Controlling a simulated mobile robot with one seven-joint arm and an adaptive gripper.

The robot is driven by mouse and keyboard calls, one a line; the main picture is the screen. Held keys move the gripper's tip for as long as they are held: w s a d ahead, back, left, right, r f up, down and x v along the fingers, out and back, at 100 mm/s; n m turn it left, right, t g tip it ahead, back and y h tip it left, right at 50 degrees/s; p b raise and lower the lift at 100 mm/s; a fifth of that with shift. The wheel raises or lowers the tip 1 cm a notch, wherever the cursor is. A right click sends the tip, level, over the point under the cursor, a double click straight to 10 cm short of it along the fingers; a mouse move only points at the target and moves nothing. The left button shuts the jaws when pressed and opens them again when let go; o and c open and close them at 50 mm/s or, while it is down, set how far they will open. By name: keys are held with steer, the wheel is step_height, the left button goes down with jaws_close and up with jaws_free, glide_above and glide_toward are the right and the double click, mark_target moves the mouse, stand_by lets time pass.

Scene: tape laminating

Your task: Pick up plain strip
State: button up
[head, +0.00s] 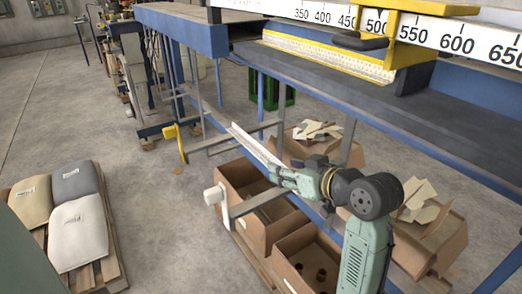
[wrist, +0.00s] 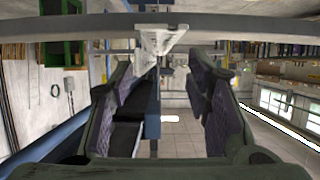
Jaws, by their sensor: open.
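A long pale strip (head: 252,143), which looks like the plain strip, lies on the rack bars beside the blue bench in the head view. Its near end is close to my gripper (head: 277,172). In the wrist view my gripper (wrist: 160,78) is open, with its two fingers well apart. A pale end piece, seemingly of the strip (wrist: 160,40), shows ahead, between and slightly above the fingertips. I see no contact with either finger. In the head view my gripper partly hides where the strip ends.
A grey rack bar (wrist: 70,26) crosses the top of the wrist view. In the head view, cardboard boxes (head: 240,184) stand below my arm, a blue bench (head: 190,33) runs behind, and sacks (head: 75,225) lie on a pallet at left. The floor between is clear.

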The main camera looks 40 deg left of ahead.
mark_target(267, 161)
steer(key=shift+p+x, duration=0.35)
steer(key=shift+x, duration=1.5)
steer(key=shift+r, duration=0.1)
steer(key=shift+c, duration=0.5)
jaws_close()
